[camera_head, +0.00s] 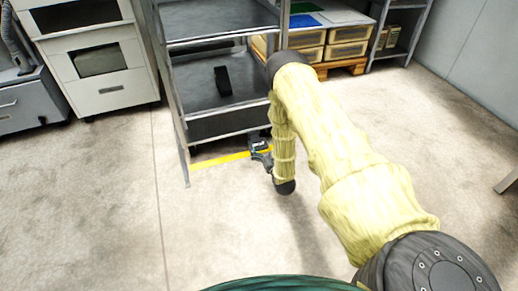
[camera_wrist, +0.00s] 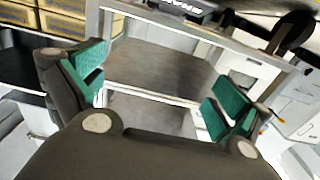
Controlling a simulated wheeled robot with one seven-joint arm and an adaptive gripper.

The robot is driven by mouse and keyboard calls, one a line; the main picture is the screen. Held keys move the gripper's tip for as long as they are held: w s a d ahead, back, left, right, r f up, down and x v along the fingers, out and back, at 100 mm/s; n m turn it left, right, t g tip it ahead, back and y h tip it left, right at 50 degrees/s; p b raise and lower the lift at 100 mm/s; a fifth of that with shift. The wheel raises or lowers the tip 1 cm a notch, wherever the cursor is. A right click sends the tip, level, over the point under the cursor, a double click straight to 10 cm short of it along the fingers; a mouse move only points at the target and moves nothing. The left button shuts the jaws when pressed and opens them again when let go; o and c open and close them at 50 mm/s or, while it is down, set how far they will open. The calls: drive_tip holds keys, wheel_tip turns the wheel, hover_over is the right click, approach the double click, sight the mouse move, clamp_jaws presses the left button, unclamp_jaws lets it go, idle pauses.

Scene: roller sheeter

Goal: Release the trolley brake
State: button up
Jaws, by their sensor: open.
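The grey shelved trolley (camera_head: 198,98) stands in the upper middle of the head view. My gripper (camera_head: 262,148) is low at the trolley's front right, by its lower edge; its fingers are too small there to make out. In the wrist view my gripper (camera_wrist: 158,92) is open, its green-padded fingers wide apart with nothing between them. A pale metal frame with grey panels shows beyond the fingers. A dark rounded part (camera_wrist: 292,31) is at the upper right of that view; I cannot tell whether it is a castor. I cannot make out the brake.
A black block (camera_head: 222,80) lies on a trolley shelf. A yellow strip (camera_head: 220,160) runs along the trolley's foot. White cabinets (camera_head: 105,90) stand left, and yellow crates (camera_head: 347,50) on a pallet stand behind right. The floor in front is clear.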

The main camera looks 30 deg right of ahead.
drive_tip(key=b, duration=0.4)
approach(259, 146)
drive_tip(key=shift+w+d+f, duration=0.2)
drive_tip(key=shift+w, duration=0.4)
drive_tip(key=shift+w+d+f, duration=0.15)
drive_tip(key=shift+w+d, duration=0.05)
drive_tip(key=shift+w, duration=0.4)
drive_tip(key=b+x, duration=0.2)
drive_tip(key=x, duration=0.1)
drive_tip(key=b+x, duration=0.2)
drive_tip(key=x, duration=0.2)
drive_tip(key=shift+w+r, duration=0.25)
drive_tip(key=shift+c, duration=0.4)
drive_tip(key=c, duration=1.3)
drive_tip(key=shift+c, duration=0.2)
